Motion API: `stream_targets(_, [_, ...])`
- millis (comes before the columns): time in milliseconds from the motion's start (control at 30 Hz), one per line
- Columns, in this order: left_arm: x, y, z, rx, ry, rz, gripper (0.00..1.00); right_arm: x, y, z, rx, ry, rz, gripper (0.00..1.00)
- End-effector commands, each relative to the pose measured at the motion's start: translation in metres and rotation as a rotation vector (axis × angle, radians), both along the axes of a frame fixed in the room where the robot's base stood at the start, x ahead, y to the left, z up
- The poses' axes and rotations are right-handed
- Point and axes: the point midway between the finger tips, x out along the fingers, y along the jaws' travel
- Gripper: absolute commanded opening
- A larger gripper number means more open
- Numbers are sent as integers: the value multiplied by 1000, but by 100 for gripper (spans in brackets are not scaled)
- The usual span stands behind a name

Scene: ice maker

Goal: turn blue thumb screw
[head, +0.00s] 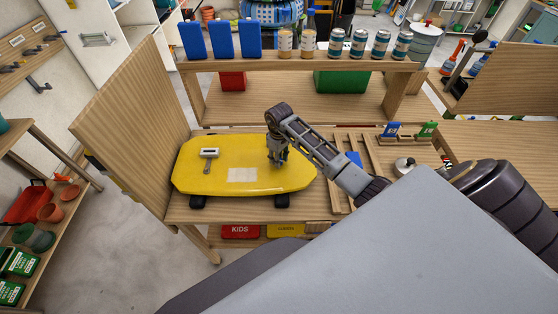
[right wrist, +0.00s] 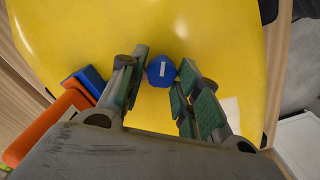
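The blue thumb screw (right wrist: 160,71) sits on the yellow top of the machine (head: 215,180). It has a white slot-like mark across its head. In the right wrist view it lies between the fingertips of my right gripper, with one finger on each side. The gap to the left finger looks small, and I cannot tell whether the right finger touches it. My right gripper (head: 277,158) points down at the right part of the yellow top, its fingers apart. In the head view the gripper hides the screw. My left gripper is not in view.
A metal handle piece (head: 208,153) and a pale label (head: 242,175) are on the yellow top. A wooden divided tray (head: 368,150) lies to the right. A shelf (head: 300,65) with blue packs, jars and cans stands behind. A wooden panel (head: 135,120) stands at left.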

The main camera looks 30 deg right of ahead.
Motion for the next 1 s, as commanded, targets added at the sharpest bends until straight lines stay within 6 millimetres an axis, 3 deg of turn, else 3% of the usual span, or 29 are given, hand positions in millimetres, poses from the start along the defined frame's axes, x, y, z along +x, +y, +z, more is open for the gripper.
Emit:
stream_targets(467, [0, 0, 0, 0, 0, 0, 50, -2, 0, 1, -1, 8, 1, 43])
stream_targets(1000, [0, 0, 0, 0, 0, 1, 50, -2, 0, 32, -1, 8, 1, 43])
